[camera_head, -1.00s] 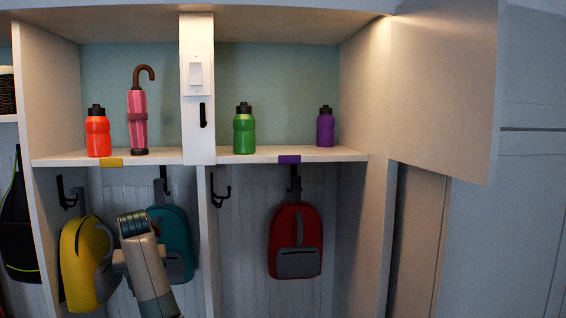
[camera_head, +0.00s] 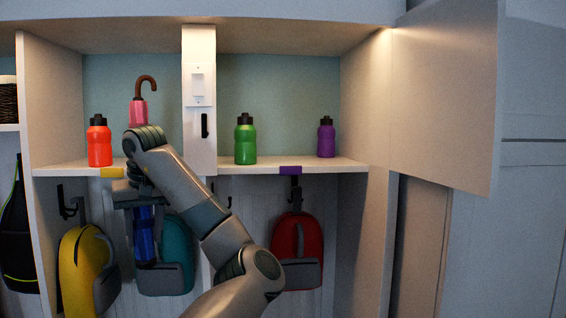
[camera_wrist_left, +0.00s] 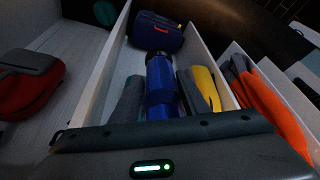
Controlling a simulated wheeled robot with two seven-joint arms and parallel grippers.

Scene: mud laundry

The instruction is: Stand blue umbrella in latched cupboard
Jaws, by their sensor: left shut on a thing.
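My left gripper (camera_head: 142,200) is shut on the blue umbrella (camera_head: 145,236), which hangs upright below it, just under the front edge of the left upper shelf. The umbrella also shows in the left wrist view (camera_wrist_left: 161,88), with a dark end pointing away from the camera; its upper end is hidden by my gripper. The upper right compartment (camera_head: 290,75) stands open, with a wide door panel (camera_head: 445,90) swung out at its right. I cannot tell whether a latch shows on it. My right gripper is not in view.
The left shelf holds a red bottle (camera_head: 99,143) and a pink umbrella (camera_head: 138,112), partly behind my wrist. The right shelf (camera_head: 262,165) holds green (camera_head: 245,142) and purple (camera_head: 326,139) bottles with free room between. A white post (camera_head: 199,130) separates them. Backpacks hang below.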

